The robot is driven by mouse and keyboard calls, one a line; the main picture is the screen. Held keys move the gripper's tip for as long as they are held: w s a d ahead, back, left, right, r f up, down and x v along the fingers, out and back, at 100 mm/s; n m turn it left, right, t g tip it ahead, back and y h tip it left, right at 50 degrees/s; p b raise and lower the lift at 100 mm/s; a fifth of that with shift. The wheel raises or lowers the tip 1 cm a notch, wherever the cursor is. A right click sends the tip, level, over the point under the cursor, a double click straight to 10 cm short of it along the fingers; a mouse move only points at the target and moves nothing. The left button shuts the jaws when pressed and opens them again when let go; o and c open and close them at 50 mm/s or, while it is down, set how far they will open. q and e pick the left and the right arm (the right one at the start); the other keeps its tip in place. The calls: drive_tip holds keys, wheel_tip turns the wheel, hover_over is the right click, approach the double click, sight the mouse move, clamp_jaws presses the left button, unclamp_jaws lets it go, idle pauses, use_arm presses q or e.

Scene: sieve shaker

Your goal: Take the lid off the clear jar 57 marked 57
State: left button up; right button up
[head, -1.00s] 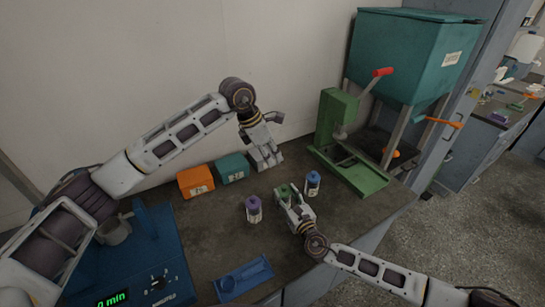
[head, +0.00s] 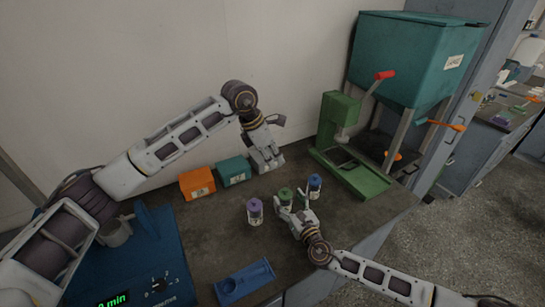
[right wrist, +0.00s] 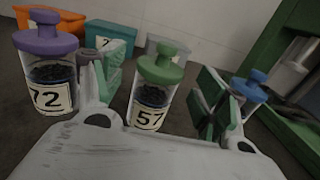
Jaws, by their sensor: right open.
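Jar 57 (right wrist: 150,106) is clear, holds dark grains and wears a green knobbed lid (right wrist: 160,68). It stands upright on the bench, and in the head view its green lid (head: 285,193) sits between two other jars. My right gripper (head: 293,211) is open at the jar's near side. In the right wrist view its fingers are spread, one left and one right of the jar, with visible gaps. The lid is on the jar. My left gripper (head: 267,163) hangs by the wall beside the teal box; I cannot tell whether its fingers are open.
Jar 72 (right wrist: 45,75) with a purple lid stands close on the left. A blue-lidded jar (head: 314,186) stands to the right. Behind are orange (head: 197,183) and teal (head: 233,171) boxes and a green press (head: 350,175). A blue tray (head: 245,280) lies in front.

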drive_tip(key=shift+v, duration=5.45)
drive_tip(key=shift+o, duration=0.3)
drive_tip(key=shift+s, duration=0.1)
